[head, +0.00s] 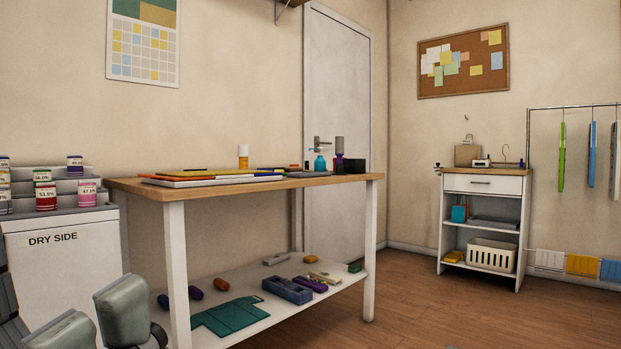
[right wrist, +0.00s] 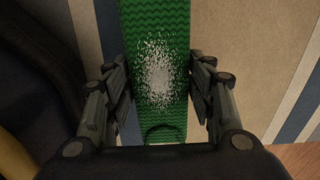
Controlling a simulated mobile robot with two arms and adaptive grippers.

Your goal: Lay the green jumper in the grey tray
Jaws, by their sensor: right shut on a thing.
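In the right wrist view, a green knitted piece (right wrist: 155,95) with a speckled white patch, taken to be the green jumper, runs between the fingers of my right gripper (right wrist: 160,92). That gripper is shut on it; the rest of the jumper is outside the view. My right gripper does not show in the head view. My left gripper (head: 98,320) is at the bottom left of the head view, its grey finger pads apart with nothing between them. I cannot single out the grey tray; a flat grey item (head: 493,223) lies on the white cabinet's middle shelf.
A workbench (head: 270,184) holds flat items and bottles, with tools and a teal sheet (head: 228,316) on its lower shelf. A "DRY SIDE" unit (head: 65,262) stands left. A white cabinet (head: 483,185) and hanging rail (head: 570,107) stand right. Floor (head: 440,310) before them is clear.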

